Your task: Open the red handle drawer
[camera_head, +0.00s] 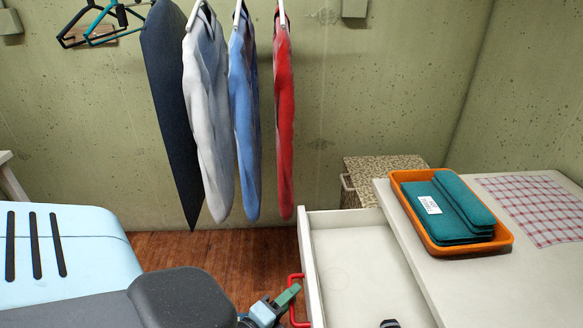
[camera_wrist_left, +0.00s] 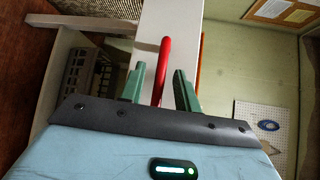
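The drawer (camera_head: 309,262) with the red handle stands pulled out from the white table, and its pale, mostly bare inside shows in the head view. The red handle (camera_head: 293,302) is on its left-facing front. My left gripper (camera_head: 286,297) is at the handle in the head view, with one green finger clearly visible. In the left wrist view, the two green fingers of my left gripper (camera_wrist_left: 158,88) stand apart on either side of the red handle (camera_wrist_left: 163,68), with gaps beside the bar. I cannot tell whether either finger touches it. My right gripper is not identifiable.
An orange tray (camera_head: 506,238) with folded teal cloths (camera_head: 468,202) sits on the white table (camera_head: 470,280), near a checked cloth (camera_head: 535,208). A small dark thing (camera_head: 390,323) shows at the drawer's lower edge. Clothes (camera_head: 243,110) hang behind. A speckled box (camera_head: 385,168) stands behind the table.

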